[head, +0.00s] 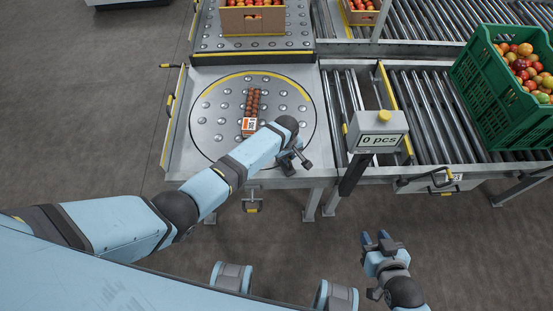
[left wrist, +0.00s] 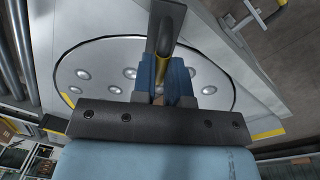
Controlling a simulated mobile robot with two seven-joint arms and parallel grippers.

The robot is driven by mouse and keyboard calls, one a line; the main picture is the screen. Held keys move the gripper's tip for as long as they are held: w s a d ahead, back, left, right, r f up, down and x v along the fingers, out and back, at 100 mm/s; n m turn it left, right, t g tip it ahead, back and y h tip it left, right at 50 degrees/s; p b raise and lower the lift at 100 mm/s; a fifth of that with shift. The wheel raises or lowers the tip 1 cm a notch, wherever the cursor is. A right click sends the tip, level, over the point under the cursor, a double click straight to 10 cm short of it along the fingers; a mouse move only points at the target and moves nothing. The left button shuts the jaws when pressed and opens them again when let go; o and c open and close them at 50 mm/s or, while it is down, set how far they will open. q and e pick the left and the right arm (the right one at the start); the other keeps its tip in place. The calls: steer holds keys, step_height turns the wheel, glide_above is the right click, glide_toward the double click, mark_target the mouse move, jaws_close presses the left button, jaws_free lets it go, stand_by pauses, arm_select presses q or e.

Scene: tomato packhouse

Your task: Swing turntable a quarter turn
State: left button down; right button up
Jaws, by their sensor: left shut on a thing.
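The turntable (head: 210,121) is a round metal plate with ball rollers, set in a frame at the conveyor's end. A long pack of red-brown tomatoes (head: 252,103) with an orange and white label lies on it, pointing away from me. My left gripper (head: 292,158) is at the turntable's front right edge, partly hidden by my wrist. In the left wrist view, its blue fingers (left wrist: 168,76) are shut on a dark handle (left wrist: 166,22) with a yellow band, over the plate. My right gripper (head: 376,238) is open and empty above the floor.
Roller conveyor (head: 435,110) runs further right, with a green crate (head: 490,95) of tomatoes. A cardboard box (head: 252,20) of tomatoes stands behind the turntable. The floor in front is clear.

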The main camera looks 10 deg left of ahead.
arm_select(q)
steer(key=shift+w+d+r+n+b, duration=0.1)
steer(key=shift+w+d+n+b, duration=0.35)
steer(key=shift+w+d, duration=0.6)
steer(key=shift+w+r, duration=0.1)
steer(key=shift+r, duration=0.05)
steer(key=c, duration=1.3)
jaws_free()
steer(key=shift+d, duration=0.1)
steer(key=shift+o, duration=0.8)
steer(key=shift+f, duration=0.2)
steer(key=shift+r, duration=0.1)
